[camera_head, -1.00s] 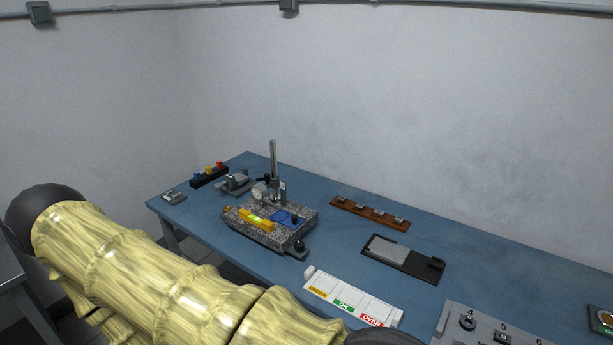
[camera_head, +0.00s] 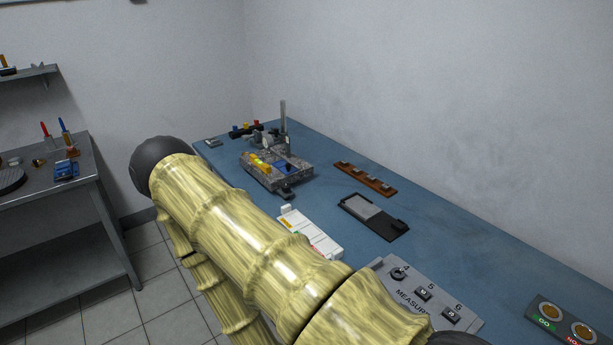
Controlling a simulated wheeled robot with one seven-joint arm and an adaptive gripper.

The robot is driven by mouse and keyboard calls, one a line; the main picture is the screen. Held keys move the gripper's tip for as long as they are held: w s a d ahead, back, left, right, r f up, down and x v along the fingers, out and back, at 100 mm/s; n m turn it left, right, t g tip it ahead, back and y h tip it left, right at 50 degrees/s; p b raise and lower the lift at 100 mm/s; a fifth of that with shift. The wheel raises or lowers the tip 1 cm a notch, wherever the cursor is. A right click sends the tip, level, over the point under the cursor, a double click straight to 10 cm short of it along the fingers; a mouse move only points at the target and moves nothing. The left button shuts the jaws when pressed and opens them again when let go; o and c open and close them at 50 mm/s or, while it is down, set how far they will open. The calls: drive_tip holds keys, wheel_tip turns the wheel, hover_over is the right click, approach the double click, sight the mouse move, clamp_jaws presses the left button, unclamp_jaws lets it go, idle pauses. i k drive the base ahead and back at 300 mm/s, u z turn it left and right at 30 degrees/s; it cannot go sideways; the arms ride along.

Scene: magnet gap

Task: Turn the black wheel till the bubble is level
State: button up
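The granite plate (camera_head: 291,178) stands on the blue bench, with a yellow level (camera_head: 258,163) lying on its left part. The level's bubble is too small to read. A small black part (camera_head: 286,193) sticks out at the plate's near corner and looks like the black wheel; its details are unclear. A post with a gauge (camera_head: 283,121) rises behind, and a blue pad (camera_head: 285,165) lies on the plate. My arm, with a yellow sleeve, crosses the lower middle of the view. My gripper is not in view.
On the blue bench (camera_head: 450,243) lie a white labelled tray (camera_head: 310,233), a black holder (camera_head: 373,217), a brown rack (camera_head: 365,179) and a grey control panel (camera_head: 425,290). A button box (camera_head: 562,322) lies at the right. A metal side table (camera_head: 45,194) stands left, with tiled floor between.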

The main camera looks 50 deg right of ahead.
sight(285, 188)
drive_tip(key=z, duration=1)
